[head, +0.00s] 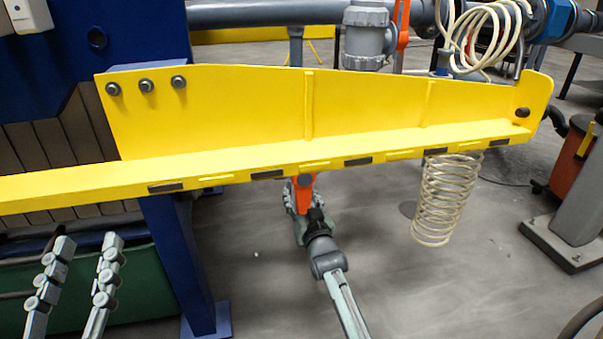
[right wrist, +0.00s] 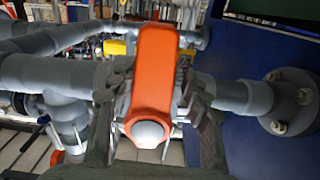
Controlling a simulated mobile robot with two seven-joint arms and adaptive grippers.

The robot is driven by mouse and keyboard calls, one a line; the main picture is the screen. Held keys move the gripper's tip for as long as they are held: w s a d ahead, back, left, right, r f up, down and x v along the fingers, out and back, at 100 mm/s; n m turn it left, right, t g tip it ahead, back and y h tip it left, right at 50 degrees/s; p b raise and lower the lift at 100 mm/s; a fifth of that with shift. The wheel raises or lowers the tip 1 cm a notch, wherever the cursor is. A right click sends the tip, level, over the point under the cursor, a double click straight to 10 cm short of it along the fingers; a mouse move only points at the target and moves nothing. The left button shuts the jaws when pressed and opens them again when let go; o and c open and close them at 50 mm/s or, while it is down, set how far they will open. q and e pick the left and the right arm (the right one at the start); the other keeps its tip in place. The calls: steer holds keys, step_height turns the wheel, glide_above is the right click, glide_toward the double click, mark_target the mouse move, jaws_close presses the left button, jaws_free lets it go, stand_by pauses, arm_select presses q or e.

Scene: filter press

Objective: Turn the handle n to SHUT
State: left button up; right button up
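An orange handle (head: 303,190) shows below the yellow beam in the head view; its upper part is hidden behind the beam. The same handle (right wrist: 158,70) fills the middle of the right wrist view, with a grey rounded end. My right gripper (head: 311,212) is at the lower part of this handle. In the right wrist view its dark fingers lie close along both sides of the handle and appear shut on it.
A long yellow beam (head: 250,110) crosses the head view in front of the handle. A blue frame (head: 170,260) stands left, and a coiled hose (head: 446,200) hangs right. Another orange handle (head: 402,25) stands above the beam. Grey pipes (right wrist: 60,75) and a flange (right wrist: 290,100) flank the wrist view.

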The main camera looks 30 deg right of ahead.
steer(key=shift+o, duration=1.1)
steer(key=shift+a, duration=0.15)
